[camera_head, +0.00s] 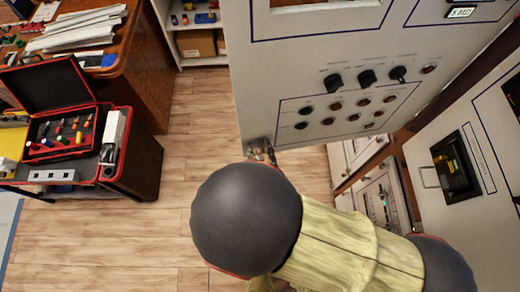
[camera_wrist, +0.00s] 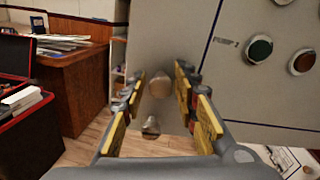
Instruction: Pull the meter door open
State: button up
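The door (camera_head: 290,70) is a light grey panel with dark knobs and rows of buttons, standing at the upper middle of the head view. Its free lower left corner is beside my gripper. In the wrist view the door (camera_wrist: 230,75) shows close up, with a small pale rounded handle (camera_wrist: 160,83) near its left edge. My gripper (camera_wrist: 161,100) is open, its yellow-padded fingers on either side of this handle with gaps showing. Whether it touches the handle is unclear. In the head view my arm hides most of the gripper.
A cabinet section with rack equipment (camera_head: 383,200) shows below and right of the door. A panel with a black handle unit (camera_head: 455,168) stands at the right. A black and red tool case (camera_head: 62,130) and a wooden desk (camera_head: 140,70) stand left. Wooden floor (camera_head: 190,150) lies clear between.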

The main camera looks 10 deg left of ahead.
aim_at(258, 125)
jog(key=shift+o, duration=0.7)
notch_tip(258, 125, up, 10)
jog(key=shift+f, duration=0.1)
dwell(0.8)
